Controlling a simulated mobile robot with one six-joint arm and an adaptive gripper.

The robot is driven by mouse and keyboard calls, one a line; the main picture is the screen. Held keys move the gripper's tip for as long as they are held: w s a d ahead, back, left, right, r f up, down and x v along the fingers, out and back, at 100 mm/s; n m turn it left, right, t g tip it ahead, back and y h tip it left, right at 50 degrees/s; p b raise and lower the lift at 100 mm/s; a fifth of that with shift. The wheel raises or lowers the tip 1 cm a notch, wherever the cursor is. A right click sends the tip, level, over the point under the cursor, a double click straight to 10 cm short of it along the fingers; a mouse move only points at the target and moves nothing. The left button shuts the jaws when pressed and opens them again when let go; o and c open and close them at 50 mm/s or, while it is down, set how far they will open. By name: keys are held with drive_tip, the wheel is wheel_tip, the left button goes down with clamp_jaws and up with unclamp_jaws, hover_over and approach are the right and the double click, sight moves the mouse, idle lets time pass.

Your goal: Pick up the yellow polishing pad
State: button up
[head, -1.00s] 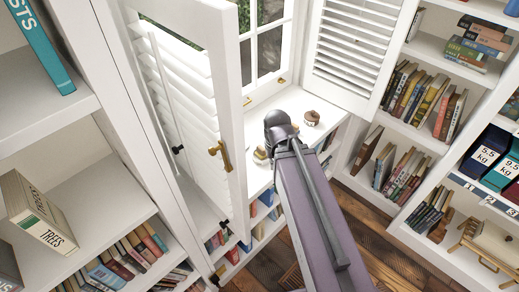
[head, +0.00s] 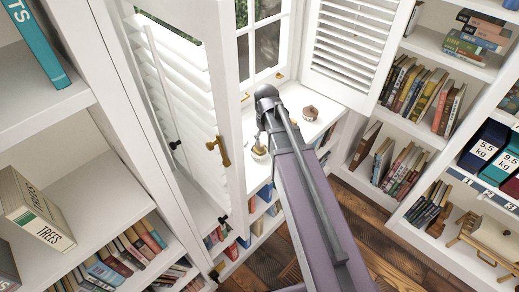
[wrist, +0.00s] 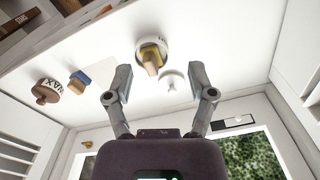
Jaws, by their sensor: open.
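In the wrist view, what looks like the yellow polishing pad (wrist: 150,48) has a tan wooden block on it. It is at a round white dish or tin (wrist: 167,43) on the white sill; whether it lies in it or on it I cannot tell. My gripper (wrist: 159,72) is open and empty, its two fingers spread left and right of the pad's direction, apart from it. A small pale and yellowish item (head: 259,151) shows beside the arm there, partly hidden.
A blue pad with a tan block (wrist: 78,82) and a brown round wax tin (wrist: 46,91) stand left on the sill in the wrist view. A small white knobbed item (wrist: 171,79) is close to the dish. Open louvred shutters (head: 222,110) and bookshelves (head: 420,125) flank the sill.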

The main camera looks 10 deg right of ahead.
sight(260, 147)
drive_tip(key=w+n, duration=0.3)
drive_tip(key=w, duration=0.7)
drive_tip(key=shift+w+f, duration=0.3)
drive_tip(key=shift+b, duration=0.3)
wheel_tip(260, 147, down, 9)
drive_tip(key=b, duration=0.8)
drive_tip(key=shift+r, duration=0.2)
drive_tip(key=shift+s+f+b, duration=0.1)
drive_tip(key=shift+b, duration=0.25)
drive_tip(key=f+b, duration=0.3)
drive_tip(key=shift+s+f, duration=0.2)
drive_tip(key=shift+s, duration=0.15)
drive_tip(key=shift+f+b, duration=0.8)
drive_tip(key=shift+b, duration=0.2)
clamp_jaws()
